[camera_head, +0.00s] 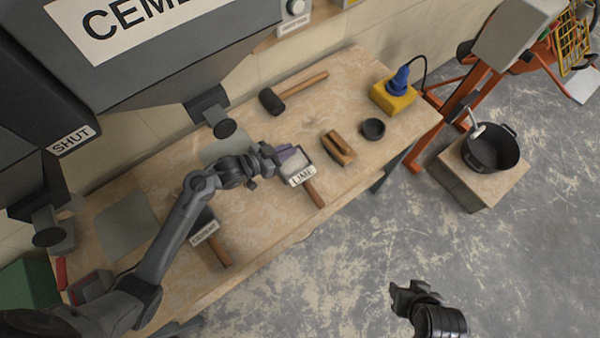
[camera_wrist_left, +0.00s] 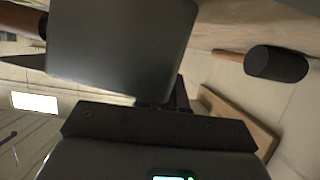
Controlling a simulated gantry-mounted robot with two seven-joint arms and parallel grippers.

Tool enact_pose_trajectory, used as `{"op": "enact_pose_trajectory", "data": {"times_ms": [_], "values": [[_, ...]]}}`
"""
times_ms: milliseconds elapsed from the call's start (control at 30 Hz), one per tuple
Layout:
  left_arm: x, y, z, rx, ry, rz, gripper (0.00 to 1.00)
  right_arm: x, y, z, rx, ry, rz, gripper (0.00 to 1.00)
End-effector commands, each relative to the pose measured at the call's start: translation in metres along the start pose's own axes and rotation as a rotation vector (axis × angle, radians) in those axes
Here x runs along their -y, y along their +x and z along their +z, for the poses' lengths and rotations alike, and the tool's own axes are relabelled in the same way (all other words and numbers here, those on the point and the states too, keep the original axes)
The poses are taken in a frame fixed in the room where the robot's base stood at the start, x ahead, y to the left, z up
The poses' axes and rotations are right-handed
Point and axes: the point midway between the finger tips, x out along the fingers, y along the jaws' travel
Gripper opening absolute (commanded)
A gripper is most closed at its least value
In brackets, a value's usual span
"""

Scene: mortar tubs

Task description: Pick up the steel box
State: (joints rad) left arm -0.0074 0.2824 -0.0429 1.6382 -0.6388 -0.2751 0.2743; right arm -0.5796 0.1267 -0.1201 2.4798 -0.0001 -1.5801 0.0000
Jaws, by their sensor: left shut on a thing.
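A grey steel box (camera_head: 299,163) with a LIME label and a wooden handle (camera_head: 315,193) is at the middle of the bench in the head view. My left gripper (camera_head: 274,156) is shut on its left side wall. In the left wrist view the box's grey metal side (camera_wrist_left: 120,45) fills the upper middle, at my fingers; the fingertips are hidden. I cannot tell whether the box touches the bench. A second dark box (camera_head: 203,222) with a label and wooden handle lies to the left, partly behind my arm. My right gripper (camera_head: 402,296) is over the floor, away from the bench.
A mallet (camera_head: 272,101) lies behind the box and also shows in the left wrist view (camera_wrist_left: 276,63). A wooden float (camera_head: 339,149), a small black bowl (camera_head: 373,129) and a yellow block (camera_head: 393,97) are to the right. A grey hopper (camera_head: 170,60) overhangs the back left.

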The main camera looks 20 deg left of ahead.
Motion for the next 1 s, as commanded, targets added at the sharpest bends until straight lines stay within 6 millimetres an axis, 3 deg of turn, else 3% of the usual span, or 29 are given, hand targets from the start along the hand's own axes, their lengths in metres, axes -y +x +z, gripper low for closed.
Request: {"op": "enact_pose_trajectory", "data": {"times_ms": [567, 800, 1000], "values": [[0.001, -0.003, -0.011, -0.006, 0.001, -0.001, 0.00, 0.002, -0.003, -0.001, -0.001, 0.010, -0.008, 0.48], [0.001, -0.016, -0.043, -0.008, 0.004, 0.000, 0.00, 0.002, -0.010, -0.004, -0.001, 0.009, -0.007, 0.48], [-0.034, -0.005, -0.072, -0.010, 0.001, 0.003, 0.00, 0.001, -0.013, -0.004, -0.001, 0.006, -0.006, 0.48]]}}
